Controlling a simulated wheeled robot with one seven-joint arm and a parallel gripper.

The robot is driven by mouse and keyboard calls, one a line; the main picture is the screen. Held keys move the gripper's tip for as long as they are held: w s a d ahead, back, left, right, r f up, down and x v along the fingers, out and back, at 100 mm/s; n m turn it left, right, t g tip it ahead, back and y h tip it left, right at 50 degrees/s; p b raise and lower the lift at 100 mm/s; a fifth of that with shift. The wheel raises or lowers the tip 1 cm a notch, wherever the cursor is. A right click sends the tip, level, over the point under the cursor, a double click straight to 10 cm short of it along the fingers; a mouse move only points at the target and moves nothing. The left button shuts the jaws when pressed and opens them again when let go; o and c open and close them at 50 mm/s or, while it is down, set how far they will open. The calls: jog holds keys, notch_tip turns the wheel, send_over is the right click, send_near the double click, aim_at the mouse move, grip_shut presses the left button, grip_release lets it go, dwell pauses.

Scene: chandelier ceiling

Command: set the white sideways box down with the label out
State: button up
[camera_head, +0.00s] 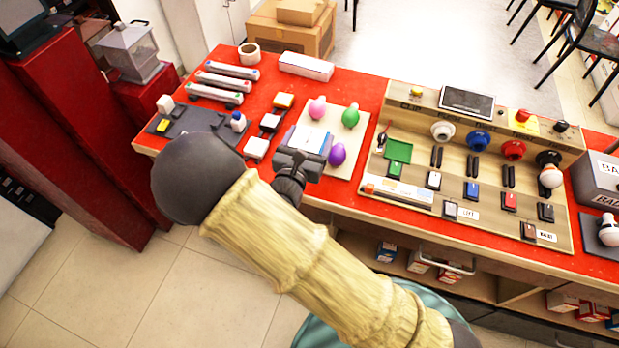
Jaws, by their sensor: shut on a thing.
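My gripper (303,158) is over the front of the red table, left of its middle. It is shut on a small white box (309,136) with a blue edge, at the left part of a pale board (362,131). The gripper hides the box's near side. I cannot tell whether the box touches the board, or which way its label faces. Another white box (306,66), long and low, lies at the table's back edge.
Pink (317,108), green (351,116) and purple (337,154) bulbs stand close right of the held box. A wooden test panel (470,170) fills the table's right part. Small switches (270,122) lie left of the gripper. Bare red table (345,86) shows behind the board.

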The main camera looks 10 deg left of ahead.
jog(key=shift+f, duration=2.9)
jog(key=shift+f, duration=0.15)
jog(key=shift+f+p, duration=0.35)
jog(key=shift+f, duration=1.6)
jog(key=o, duration=1)
jog(key=shift+f, duration=0.1)
jog(key=shift+o, duration=0.2)
